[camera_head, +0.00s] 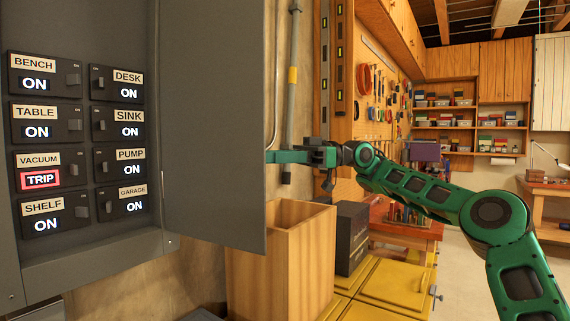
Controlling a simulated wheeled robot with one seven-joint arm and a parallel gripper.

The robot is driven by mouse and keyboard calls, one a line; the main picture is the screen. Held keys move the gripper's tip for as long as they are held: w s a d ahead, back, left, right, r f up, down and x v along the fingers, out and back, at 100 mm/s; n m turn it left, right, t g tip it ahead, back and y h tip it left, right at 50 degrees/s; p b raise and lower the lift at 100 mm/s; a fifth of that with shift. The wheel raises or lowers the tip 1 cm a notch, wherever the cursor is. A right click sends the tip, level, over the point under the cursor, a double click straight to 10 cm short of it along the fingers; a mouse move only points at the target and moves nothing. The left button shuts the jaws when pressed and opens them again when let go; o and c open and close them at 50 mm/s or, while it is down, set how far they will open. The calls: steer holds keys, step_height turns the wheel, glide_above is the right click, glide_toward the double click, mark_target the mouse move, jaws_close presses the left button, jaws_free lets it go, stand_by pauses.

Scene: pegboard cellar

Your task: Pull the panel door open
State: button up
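The grey panel door (212,125) stands swung out from the electrical panel (90,262), with its inner face toward me. The panel's labelled breakers show inside at the left. My gripper (278,157) is at the door's free right edge, on its outer side. Its green finger part runs up to that edge, and its tips are hidden behind the door. A thin curved metal bar (276,95), perhaps the door's handle, shows just past the edge above my gripper. Whether the fingers are open or closed on anything is hidden.
A tall open wooden box (280,262) stands below the door's free edge. A dark box (351,236) and yellow cabinets (396,284) are to its right. A conduit (291,80) runs up the wall behind. Open floor shows at the far right.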

steer(key=w+v, duration=0.1)
steer(key=v, duration=0.8)
steer(key=shift+f, duration=0.3)
